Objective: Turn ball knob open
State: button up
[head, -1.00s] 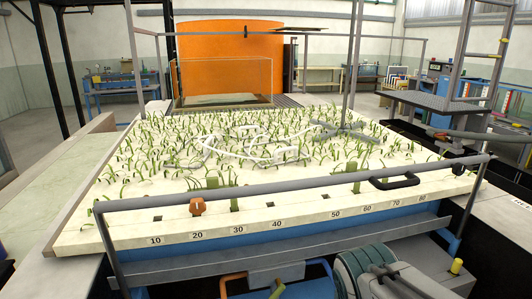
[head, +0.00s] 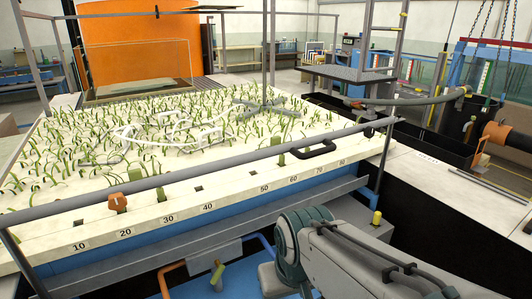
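No round ball knob can be told for certain. A small green handle (head: 217,274) stands up in front of the flume, at the bottom of the head view, beside an orange-and-blue pipe frame (head: 172,274). Its mount is only partly visible. A short yellow cylinder (head: 376,218) stands on the grey ledge at the right. Which of these is the knob, I cannot tell. My gripper is not in view.
The planted bed (head: 150,214) fills the left and middle, with a grey rail (head: 215,175) along its front.

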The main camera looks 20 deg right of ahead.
aim_at(369, 132)
jog(key=z, duration=0.15)
jog(key=k, duration=0.45)
jog(key=z, duration=1.15)
jog(key=i, duration=1.15)
jog(key=u, duration=0.55)
